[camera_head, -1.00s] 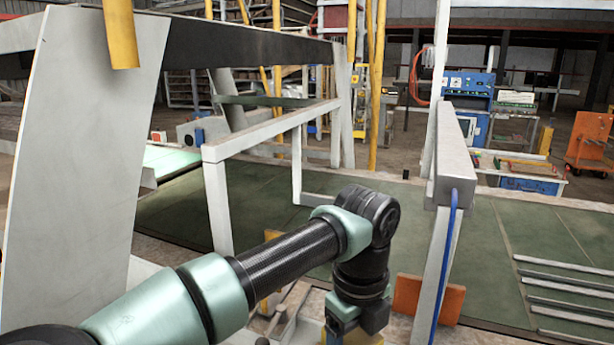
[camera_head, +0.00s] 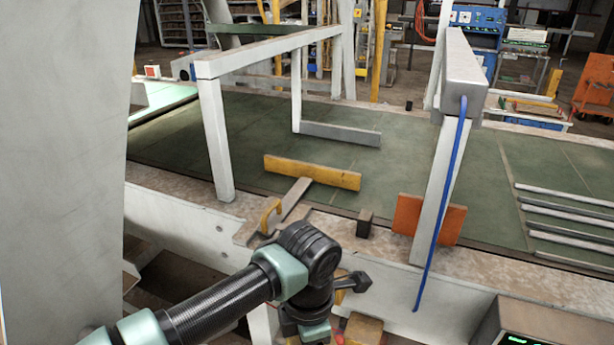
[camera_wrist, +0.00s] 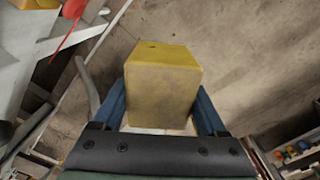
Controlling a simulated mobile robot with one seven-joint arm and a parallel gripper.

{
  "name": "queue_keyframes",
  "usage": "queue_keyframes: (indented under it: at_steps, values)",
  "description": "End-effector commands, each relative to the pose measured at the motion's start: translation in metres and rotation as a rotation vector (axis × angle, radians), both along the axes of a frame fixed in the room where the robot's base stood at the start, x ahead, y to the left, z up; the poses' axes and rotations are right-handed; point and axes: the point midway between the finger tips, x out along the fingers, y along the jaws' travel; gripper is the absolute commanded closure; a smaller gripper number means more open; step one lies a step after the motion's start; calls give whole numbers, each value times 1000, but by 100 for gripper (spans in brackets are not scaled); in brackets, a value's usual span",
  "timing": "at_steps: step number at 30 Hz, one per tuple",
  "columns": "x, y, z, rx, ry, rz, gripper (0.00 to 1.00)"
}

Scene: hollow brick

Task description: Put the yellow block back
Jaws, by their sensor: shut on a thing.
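The yellow block (camera_wrist: 162,88) is a worn, box-shaped piece in the middle of the wrist view. My gripper (camera_wrist: 161,100) is shut on it, with one blue finger at its left side and one at its right. Under the block, the wrist view shows a dusty, brown-grey floor, apparently well below. In the head view, my wrist is at the bottom centre, in front of the machine's pale side wall. The fingers are hidden or cut off there. A yellow piece (camera_head: 363,329) shows just right of my wrist in that view; I cannot tell whether it is the held block.
A green belt table (camera_head: 400,165) stretches behind, with a yellow-edged pusher (camera_head: 312,172) and an orange plate (camera_head: 428,219). A grey post with a blue cable (camera_head: 452,150) stands right of my arm. A large grey panel (camera_head: 65,150) fills the left.

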Motion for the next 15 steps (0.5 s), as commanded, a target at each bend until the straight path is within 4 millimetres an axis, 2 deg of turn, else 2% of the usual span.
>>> queue_keyframes:
  at_steps: [3, 15]
  values:
    - [-8, 3, -19, -3, 0, -227, 100]
    - [-33, 8, -70, -3, 0, -1008, 100]
